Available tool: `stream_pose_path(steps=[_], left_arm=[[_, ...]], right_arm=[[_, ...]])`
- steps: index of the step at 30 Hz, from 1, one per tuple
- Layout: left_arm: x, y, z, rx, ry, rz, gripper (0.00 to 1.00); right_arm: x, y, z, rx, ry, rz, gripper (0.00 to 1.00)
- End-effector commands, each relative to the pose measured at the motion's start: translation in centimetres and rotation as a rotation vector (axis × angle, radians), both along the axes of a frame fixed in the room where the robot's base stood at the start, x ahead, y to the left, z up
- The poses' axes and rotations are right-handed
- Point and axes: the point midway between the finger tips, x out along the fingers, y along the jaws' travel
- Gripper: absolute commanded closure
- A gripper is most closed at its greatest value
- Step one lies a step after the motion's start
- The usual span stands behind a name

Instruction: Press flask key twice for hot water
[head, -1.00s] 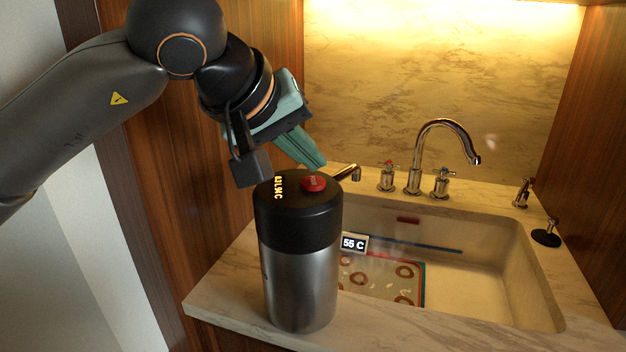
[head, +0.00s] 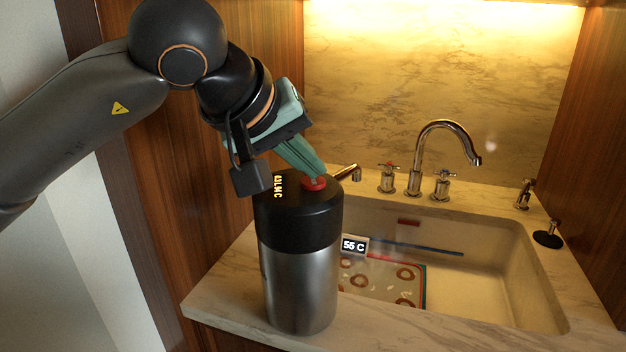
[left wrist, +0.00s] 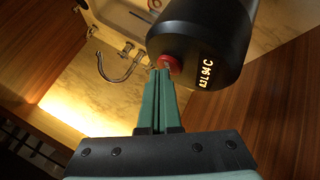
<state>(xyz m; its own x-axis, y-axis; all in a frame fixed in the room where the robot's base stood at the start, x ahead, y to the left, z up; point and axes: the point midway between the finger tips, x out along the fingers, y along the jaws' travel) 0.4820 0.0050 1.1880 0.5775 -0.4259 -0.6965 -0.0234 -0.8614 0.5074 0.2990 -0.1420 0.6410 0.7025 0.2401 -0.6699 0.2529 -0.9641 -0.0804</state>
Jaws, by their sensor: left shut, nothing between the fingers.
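The flask (head: 300,285) stands upright on the counter left of the sink, with a steel body and a black top. A red key (head: 314,184) is on its lid; it also shows in the left wrist view (left wrist: 171,60). Glowing digits on the lid read about "0.3 L 94 C" in the left wrist view (left wrist: 206,75). My left gripper (head: 320,175) is shut and empty, its fingertips at the red key and seemingly touching it; the fingers partly cover the key. In the left wrist view the closed fingertips (left wrist: 163,72) meet the key's edge. My right gripper is not in view.
The sink (head: 490,290) lies right of the flask, with a patterned mat or board (head: 385,285) in it and a "55 C" label (head: 353,245). A chrome faucet (head: 415,160) with two handles stands behind. A black stopper (head: 547,236) sits at right. Wooden walls flank the counter.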

Motion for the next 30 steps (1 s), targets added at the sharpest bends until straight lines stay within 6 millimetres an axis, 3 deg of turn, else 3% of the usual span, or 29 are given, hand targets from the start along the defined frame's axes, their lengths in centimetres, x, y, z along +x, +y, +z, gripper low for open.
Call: stream_pose_path(steps=[16,30], left_arm=[[0.0,0.0,-0.3,0.001,0.002,-0.001,1.0],[0.0,0.0,1.3,0.001,0.001,0.0,1.0]], right_arm=[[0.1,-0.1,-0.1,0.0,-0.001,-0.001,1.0],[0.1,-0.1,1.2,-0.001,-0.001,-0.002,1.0]])
